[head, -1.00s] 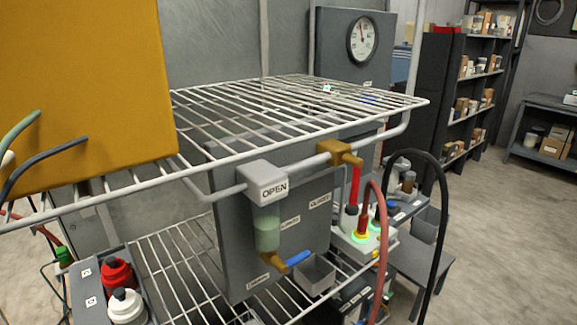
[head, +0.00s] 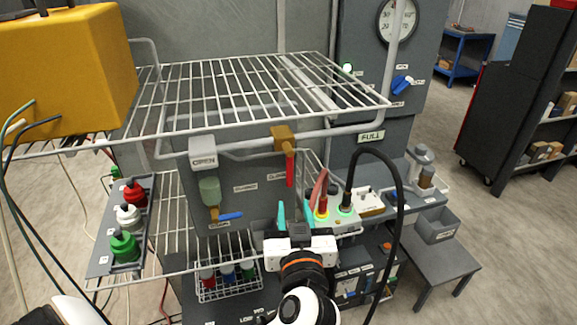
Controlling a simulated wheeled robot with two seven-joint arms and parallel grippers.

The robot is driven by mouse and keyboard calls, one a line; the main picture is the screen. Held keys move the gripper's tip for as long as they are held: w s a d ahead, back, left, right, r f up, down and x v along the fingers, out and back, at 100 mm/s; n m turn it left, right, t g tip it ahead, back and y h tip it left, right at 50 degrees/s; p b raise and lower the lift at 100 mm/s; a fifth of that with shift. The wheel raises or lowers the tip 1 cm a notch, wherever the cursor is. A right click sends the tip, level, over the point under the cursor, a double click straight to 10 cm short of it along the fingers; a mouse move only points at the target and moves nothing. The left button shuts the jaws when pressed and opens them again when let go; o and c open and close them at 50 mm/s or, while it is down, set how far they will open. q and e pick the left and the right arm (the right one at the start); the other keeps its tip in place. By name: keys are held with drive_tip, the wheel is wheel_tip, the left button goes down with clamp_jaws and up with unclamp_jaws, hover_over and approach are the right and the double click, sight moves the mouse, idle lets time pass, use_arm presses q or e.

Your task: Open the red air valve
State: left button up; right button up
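The red air valve has a brass body (head: 283,138) on the grey pipe under the wire shelf. Its red lever (head: 290,170) hangs straight down, across the pipe. Nothing shows gripped.
A black hose (head: 398,200) arches on the right, beside a console (head: 345,222). A yellow box (head: 65,65) is upper left.

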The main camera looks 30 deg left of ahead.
sight(290, 176)
use_arm(q)
drive_tip(key=p+x, duration=0.2)
drive_tip(key=x, duration=0.3)
drive_tip(key=p+x, duration=0.2)
drive_tip(key=x, duration=0.4)
drive_tip(key=shift+r, duration=0.2)
drive_tip(key=shift+w+a+f, duration=0.1)
drive_tip(key=shift+w+a, duration=0.15)
drive_tip(key=shift+w, duration=0.1)
clamp_jaws()
